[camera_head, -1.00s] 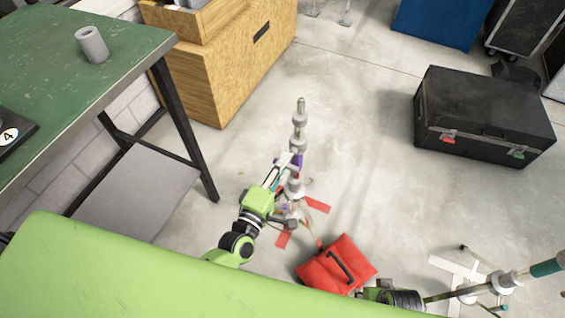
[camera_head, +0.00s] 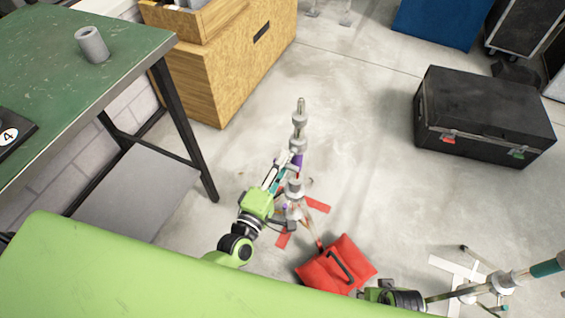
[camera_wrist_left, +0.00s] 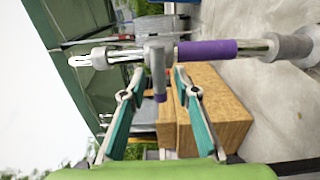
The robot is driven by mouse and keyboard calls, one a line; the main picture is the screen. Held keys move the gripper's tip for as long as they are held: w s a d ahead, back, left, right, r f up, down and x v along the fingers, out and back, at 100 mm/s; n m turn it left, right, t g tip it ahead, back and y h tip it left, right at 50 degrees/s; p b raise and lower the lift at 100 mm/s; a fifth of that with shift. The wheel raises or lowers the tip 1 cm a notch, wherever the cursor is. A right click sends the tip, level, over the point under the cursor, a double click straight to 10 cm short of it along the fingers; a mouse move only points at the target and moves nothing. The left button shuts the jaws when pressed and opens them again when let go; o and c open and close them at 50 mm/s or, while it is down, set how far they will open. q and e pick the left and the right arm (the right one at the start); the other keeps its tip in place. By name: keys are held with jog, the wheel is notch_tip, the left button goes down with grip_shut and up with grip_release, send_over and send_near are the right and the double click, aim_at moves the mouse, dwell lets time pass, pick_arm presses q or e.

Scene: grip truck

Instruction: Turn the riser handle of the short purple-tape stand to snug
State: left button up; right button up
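The riser handle (camera_wrist_left: 160,97), a short grey stem with a purple tip, points down from that collar. My left gripper (camera_head: 284,164) is at the stand; in the left wrist view its fingertips (camera_wrist_left: 160,78) are apart, one on each side of the handle, with visible gaps.
Another stand with a teal band (camera_head: 547,267) is at bottom right. A green table (camera_head: 120,62) and wooden cabinet (camera_head: 230,75) are left; a black case (camera_head: 480,105) is right.

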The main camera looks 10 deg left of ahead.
pick_arm(q)
jog(key=s+a, duration=0.2)
jog(key=s, duration=0.9)
jog(key=shift+s, duration=0.2)
